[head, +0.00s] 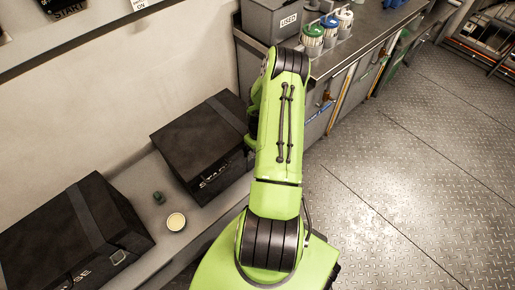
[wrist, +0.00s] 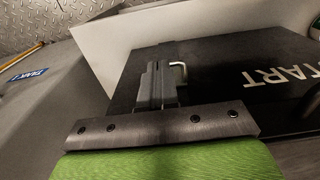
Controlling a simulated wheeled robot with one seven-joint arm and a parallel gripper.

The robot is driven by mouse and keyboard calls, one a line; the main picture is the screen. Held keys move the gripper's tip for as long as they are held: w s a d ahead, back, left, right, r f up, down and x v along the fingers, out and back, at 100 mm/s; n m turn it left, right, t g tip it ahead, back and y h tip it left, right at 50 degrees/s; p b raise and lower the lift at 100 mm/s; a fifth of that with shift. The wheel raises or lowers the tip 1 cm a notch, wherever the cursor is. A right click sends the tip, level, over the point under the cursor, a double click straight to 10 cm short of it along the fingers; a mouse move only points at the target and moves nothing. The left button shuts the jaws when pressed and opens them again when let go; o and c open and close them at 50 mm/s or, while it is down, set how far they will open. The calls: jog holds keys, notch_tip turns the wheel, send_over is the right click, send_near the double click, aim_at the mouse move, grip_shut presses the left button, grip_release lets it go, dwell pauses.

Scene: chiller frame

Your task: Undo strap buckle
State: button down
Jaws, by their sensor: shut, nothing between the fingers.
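A black box (head: 190,128) marked START stands on the ledge in the head view, with a strap over its lid. It fills the middle and right of the wrist view (wrist: 225,72). A pale metal loop (wrist: 180,67), seemingly part of the strap buckle, shows at the box's edge. My gripper (wrist: 157,78) is shut and empty, with its fingertips just left of the loop. Whether they touch it, I cannot tell. The fingers hide part of the strap and buckle. In the head view my arm covers the buckle side of the box.
A second black strapped box (head: 62,240) with a metal buckle (head: 118,257) stands at lower left. A round pale-topped item (head: 176,221) and a small dark green item (head: 158,197) lie between. A grey USED bin (head: 275,18) and several lidded containers stand behind. Floor at right is clear.

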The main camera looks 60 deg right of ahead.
jog(key=shift+s+f, duration=0.15)
jog(key=shift+s, duration=0.2)
jog(key=s+a+f+t+h+b, duration=0.1)
jog(key=s+f+t+b, duration=0.3)
jog(key=f, duration=0.7)
jog(key=shift+s+a+t+b, duration=0.3)
jog(key=shift+s+b, duration=0.35)
jog(key=shift+s, duration=0.2)
jog(key=shift+d+f, duration=0.1)
dwell(0.5)
